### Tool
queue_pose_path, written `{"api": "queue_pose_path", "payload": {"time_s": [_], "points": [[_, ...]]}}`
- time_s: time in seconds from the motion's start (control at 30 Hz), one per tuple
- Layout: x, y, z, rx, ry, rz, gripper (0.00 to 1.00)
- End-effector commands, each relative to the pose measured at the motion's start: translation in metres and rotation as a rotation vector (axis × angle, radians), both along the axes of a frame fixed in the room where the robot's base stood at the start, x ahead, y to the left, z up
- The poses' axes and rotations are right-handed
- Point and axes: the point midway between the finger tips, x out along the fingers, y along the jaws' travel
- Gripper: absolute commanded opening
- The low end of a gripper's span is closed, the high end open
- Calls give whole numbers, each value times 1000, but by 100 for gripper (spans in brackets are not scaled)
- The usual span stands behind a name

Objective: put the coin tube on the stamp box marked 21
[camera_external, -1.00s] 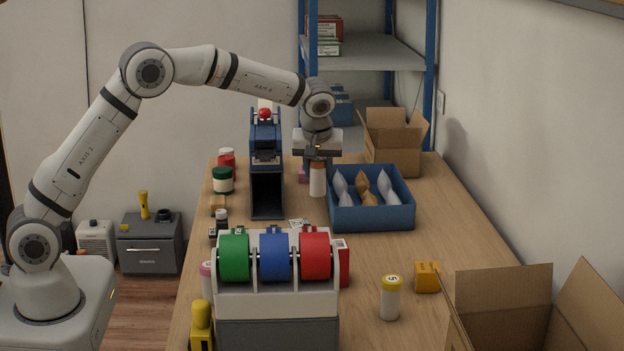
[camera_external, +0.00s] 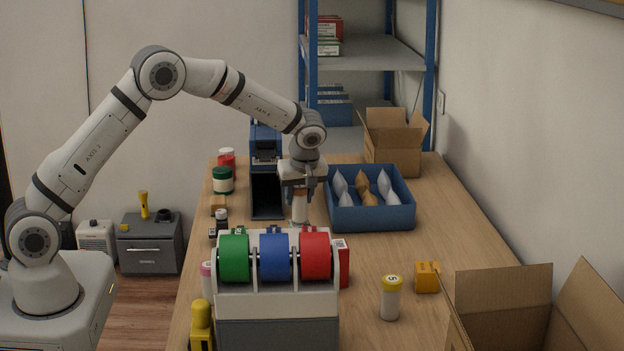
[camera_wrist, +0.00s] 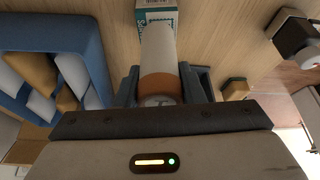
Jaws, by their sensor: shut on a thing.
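My gripper (camera_external: 301,186) is shut on a coin tube with a pale body and an orange-brown cap (camera_external: 300,207). It holds the tube upright above the counter, behind the tape dispenser. The wrist view shows the tube (camera_wrist: 158,52) between the gripper's fingers (camera_wrist: 160,88), its far end lined up with a white and teal box (camera_wrist: 157,15). I cannot tell whether the tube touches that box. Its number is not readable, and the dispenser and tube largely hide it in the external view. An orange box (camera_external: 427,277) and a red box (camera_external: 343,264) stand on the counter; no 21 is legible.
The tape dispenser (camera_external: 276,303) with green, blue and red rolls stands in front. A blue tray (camera_external: 372,217) with pouches is right of my gripper. A yellow-capped tube (camera_external: 391,298) stands front right. Open cartons stand at back (camera_external: 394,150) and front right (camera_external: 505,300).

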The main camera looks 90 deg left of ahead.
Motion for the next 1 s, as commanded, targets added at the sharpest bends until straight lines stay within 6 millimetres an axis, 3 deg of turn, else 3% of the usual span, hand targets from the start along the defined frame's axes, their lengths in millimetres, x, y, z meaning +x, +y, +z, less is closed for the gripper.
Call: {"api": "queue_pose_path", "payload": {"time_s": [0.4, 0.43, 0.6, 0.7, 1.0], "points": [[0, 0, -10, 1, -2, -1, 8], [0, 0, -10, 1, -2, -1, 36], [0, 0, -8, 0, -1, -1, 50], [0, 0, -8, 1, 0, -1, 57], [0, 0, -5, 1, 0, -1, 57]]}}
